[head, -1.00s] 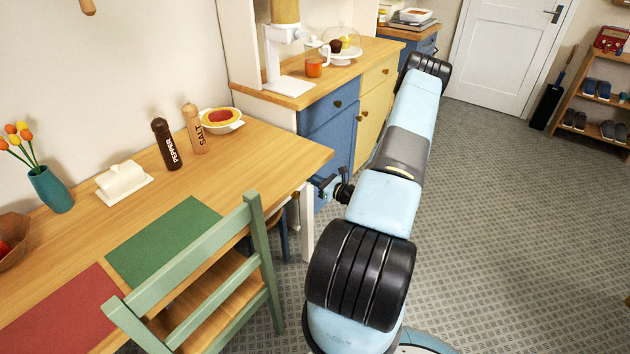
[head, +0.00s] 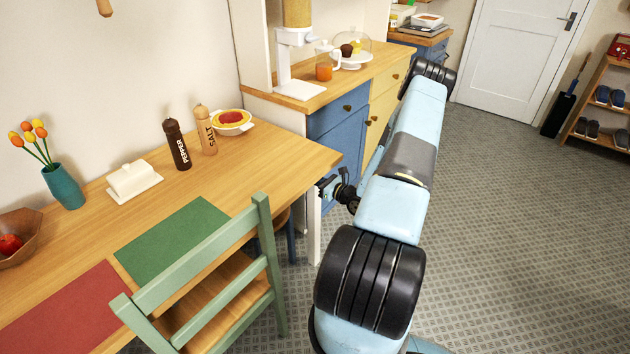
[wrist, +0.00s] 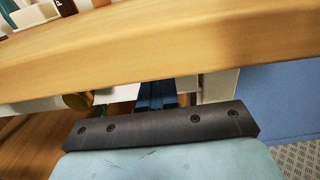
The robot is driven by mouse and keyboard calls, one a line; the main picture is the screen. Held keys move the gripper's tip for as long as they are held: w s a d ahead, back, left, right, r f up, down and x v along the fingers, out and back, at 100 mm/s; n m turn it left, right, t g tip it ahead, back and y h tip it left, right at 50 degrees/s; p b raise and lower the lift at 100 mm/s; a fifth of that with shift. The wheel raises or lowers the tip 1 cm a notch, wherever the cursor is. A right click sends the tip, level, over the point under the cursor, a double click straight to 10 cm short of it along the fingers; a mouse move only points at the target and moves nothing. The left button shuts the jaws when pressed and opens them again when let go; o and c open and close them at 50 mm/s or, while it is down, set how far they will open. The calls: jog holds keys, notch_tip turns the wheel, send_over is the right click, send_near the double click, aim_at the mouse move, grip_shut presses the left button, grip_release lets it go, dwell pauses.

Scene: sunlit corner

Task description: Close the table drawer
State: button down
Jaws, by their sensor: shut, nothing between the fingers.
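The wooden table (head: 270,150) stands at left in the head view. Its drawer front is hidden there by the tabletop and the green chair. In the wrist view the tabletop edge (wrist: 180,60) crosses the picture, with a round brass knob (wrist: 78,101) and a pale strip (wrist: 40,107) under it, apparently the drawer front. How far the drawer stands out cannot be told. My gripper (head: 326,186) is at the table's right end, just below tabletop height. In the wrist view its shut, empty fingers (wrist: 156,94) are under the edge, right of the knob. Contact cannot be made out.
A green chair (head: 205,260) stands at the table's front. A white table leg (head: 314,225) is close to my gripper. A blue and yellow cabinet (head: 338,130) stands behind the table's end. Open floor (head: 510,220) lies to the right.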

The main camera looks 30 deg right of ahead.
jog(key=v, duration=1.3)
jog(key=shift+s+d, duration=0.15)
jog(key=shift+s, duration=0.2)
jog(key=a+r+n+g+y, duration=0.3)
jog(key=a+r+n+g, duration=0.55)
jog(key=r, duration=0.55)
jog(key=a+r+n+g+y, duration=0.3)
jog(key=a+r+n+g, duration=0.3)
jog(key=a+r+n, duration=0.5)
jog(key=s+a+r+n+t+h, duration=0.1)
jog(key=s+a+r+n+h, duration=0.2)
jog(key=s+r, duration=0.3)
jog(key=s+a+r+n+t+h, duration=0.1)
jog(key=s+a+r+n+h, duration=0.2)
jog(key=r, duration=0.7)
jog(key=s+a+r+n+t+h, duration=0.1)
jog(key=s+a+r+n+h, duration=0.3)
jog(key=s, duration=0.7)
jog(key=shift+s+r+n+h, duration=0.25)
jog(key=shift+r+n+h, duration=0.9)
jog(key=shift+r, duration=0.85)
jog(key=shift+a, duration=0.1)
